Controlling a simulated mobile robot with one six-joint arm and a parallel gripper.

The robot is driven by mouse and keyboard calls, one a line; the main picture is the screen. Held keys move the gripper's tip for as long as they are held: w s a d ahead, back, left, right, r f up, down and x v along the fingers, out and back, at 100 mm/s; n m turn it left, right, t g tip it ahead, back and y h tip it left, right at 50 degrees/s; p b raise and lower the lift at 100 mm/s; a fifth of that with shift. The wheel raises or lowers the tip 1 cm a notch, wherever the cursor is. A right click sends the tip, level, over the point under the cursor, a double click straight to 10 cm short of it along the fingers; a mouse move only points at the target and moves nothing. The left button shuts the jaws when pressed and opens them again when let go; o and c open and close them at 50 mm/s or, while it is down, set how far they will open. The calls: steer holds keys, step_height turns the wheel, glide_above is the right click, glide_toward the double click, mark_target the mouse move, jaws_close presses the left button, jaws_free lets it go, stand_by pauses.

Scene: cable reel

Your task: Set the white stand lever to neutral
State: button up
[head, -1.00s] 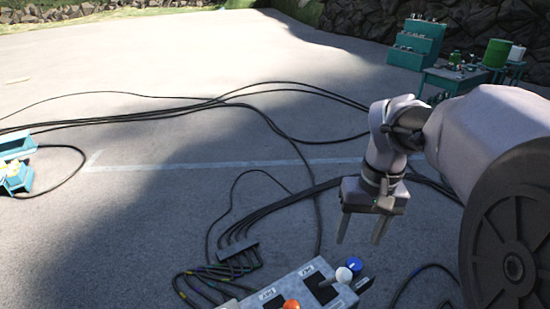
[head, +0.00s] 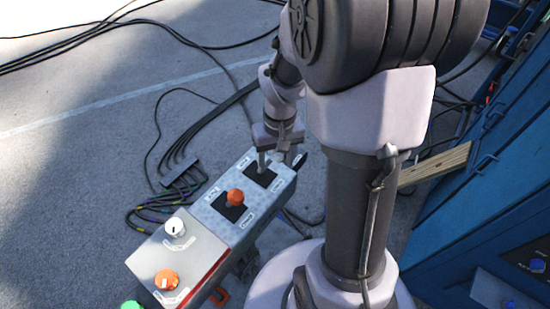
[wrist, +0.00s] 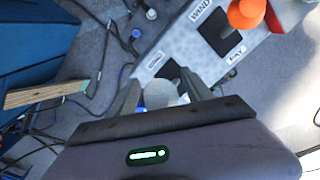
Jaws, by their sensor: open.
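The white stand lever's round knob (wrist: 160,94) shows in the wrist view between the two fingers of my gripper (wrist: 159,82). The fingers are open on either side of it; I cannot tell whether either touches. Its black slot plate (wrist: 172,69) is partly covered by the fingers. In the head view my gripper (head: 276,160) is down over the far end of the grey control box (head: 213,202), at the far slot plate (head: 261,177). The white knob is hidden there, so the lever's tilt is unclear.
A panel with a white dial (head: 175,227) and an orange dial (head: 166,279) adjoins. Cables lie left; a blue cabinet (head: 480,190) stands right.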

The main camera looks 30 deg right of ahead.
jaws_close()
steer(key=shift+a+r+p, duration=0.1)
steer(key=shift+r+p, duration=0.15)
steer(key=shift+p, duration=0.1)
steer(key=w+g+p, duration=0.1)
steer(key=p, duration=0.1)
steer(key=r+g+p, duration=0.1)
steer(key=p, duration=0.1)
steer(key=shift+w+a+r+h, duration=0.25)
steer(key=shift+w+a+h, duration=0.05)
steer(key=shift+w+h, duration=0.1)
steer(key=shift+w+a+g+h+p, duration=0.2)
steer(key=shift+w+g+p, duration=0.2)
steer(key=shift+w+p, duration=0.15)
steer(key=shift+w+a+g+h+p, duration=0.1)
steer(key=shift+w+a+g+p, duration=0.05)
steer(key=shift+w+g+p, duration=0.35)
steer(key=shift+w+a+f+b, duration=0.15)
steer(key=shift+w+f+b, duration=0.05)
steer(key=shift+w+b, duration=0.3)
steer(key=shift+s, duration=0.1)
jaws_free()
